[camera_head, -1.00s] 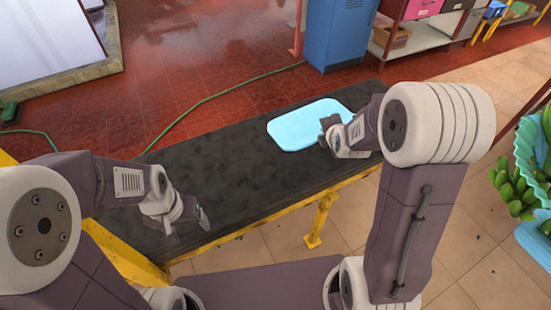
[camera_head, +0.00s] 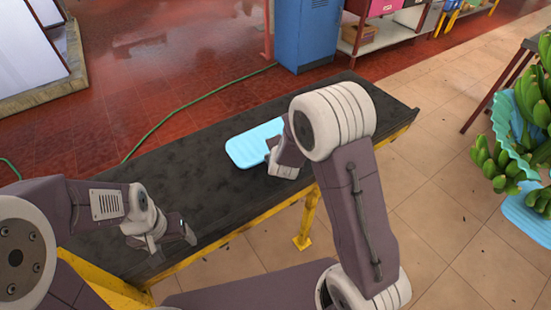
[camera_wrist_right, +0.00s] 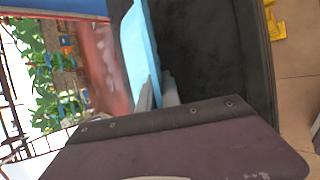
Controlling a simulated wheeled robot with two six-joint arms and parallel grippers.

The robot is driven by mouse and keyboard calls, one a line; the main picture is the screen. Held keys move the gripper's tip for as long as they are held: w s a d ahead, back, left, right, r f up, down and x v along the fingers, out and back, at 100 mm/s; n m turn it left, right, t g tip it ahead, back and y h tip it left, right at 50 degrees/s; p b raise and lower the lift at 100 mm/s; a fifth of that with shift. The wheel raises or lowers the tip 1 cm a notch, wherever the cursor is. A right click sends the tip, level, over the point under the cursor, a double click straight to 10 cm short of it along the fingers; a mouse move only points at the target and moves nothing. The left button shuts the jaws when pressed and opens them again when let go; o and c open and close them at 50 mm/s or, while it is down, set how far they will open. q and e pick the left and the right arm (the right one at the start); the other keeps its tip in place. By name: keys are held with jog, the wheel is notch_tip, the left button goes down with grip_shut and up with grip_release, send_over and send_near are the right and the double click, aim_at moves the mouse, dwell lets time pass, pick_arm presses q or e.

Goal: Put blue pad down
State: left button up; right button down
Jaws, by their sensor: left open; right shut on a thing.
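The blue pad (camera_head: 252,146) is a flat, pale blue slab with rounded corners. In the head view it is over the black-topped bench (camera_head: 208,168), lying nearly flat. I cannot tell whether it touches the bench top. My right gripper (camera_head: 274,158) is shut on the pad's near right edge, and the right forearm hides part of that side. In the right wrist view the pad (camera_wrist_right: 137,50) runs up from between the grey fingers (camera_wrist_right: 158,93), beside the dark top. My left gripper (camera_head: 188,235) is open and empty near the bench's front edge, at the left.
The bench has yellow legs (camera_head: 305,220) and a clear top left and right of the pad. A blue cabinet (camera_head: 305,35) stands behind it. A green cable (camera_head: 185,105) lies on the red floor. Green bananas (camera_head: 500,165) and a turquoise scalloped holder (camera_head: 508,120) are at the right.

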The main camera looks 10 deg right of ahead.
notch_tip(320, 180, down, 4)
jog(key=shift+a+f+b, duration=0.15)
jog(key=shift+f+b, duration=0.05)
jog(key=shift+b, duration=0.9)
jog(key=shift+r, duration=0.1)
jog(key=c, duration=1.5)
grip_release()
jog(key=shift+c, duration=0.2)
